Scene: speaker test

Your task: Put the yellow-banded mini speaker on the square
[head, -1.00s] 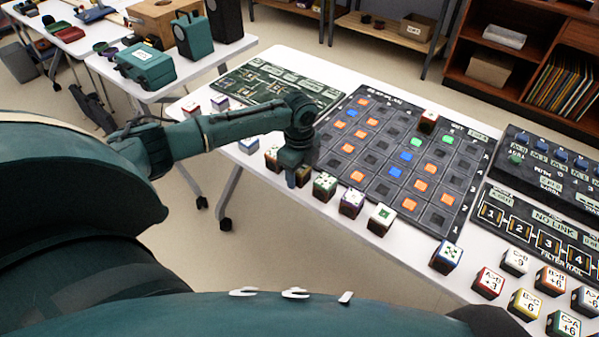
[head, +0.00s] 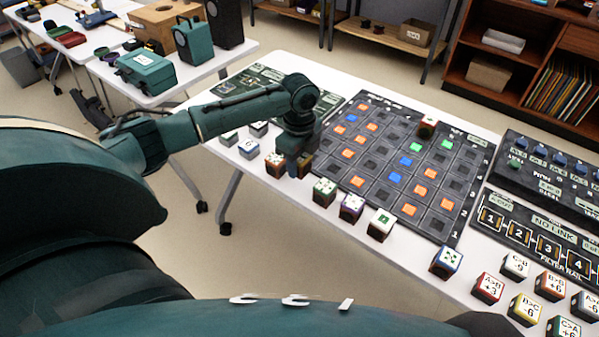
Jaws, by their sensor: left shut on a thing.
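My left gripper (head: 297,170) points down at the near left edge of the step-plan board (head: 452,232). It is shut on a small dark block (head: 306,162) with a yellowish-brown side, mostly hidden by the fingers. I cannot clearly tell its band colour, though it may be the yellow-banded mini speaker. Beside it on the left stands an orange-banded cube (head: 275,165). I cannot tell which square is meant. My right gripper is not in view.
The board has orange, blue, green and dark squares; a red-sided cube (head: 428,127) stands at its far edge. A blue-banded cube (head: 446,262) and several labelled cubes stand at the near right. A green circuit panel (head: 245,82) lies behind my left arm.

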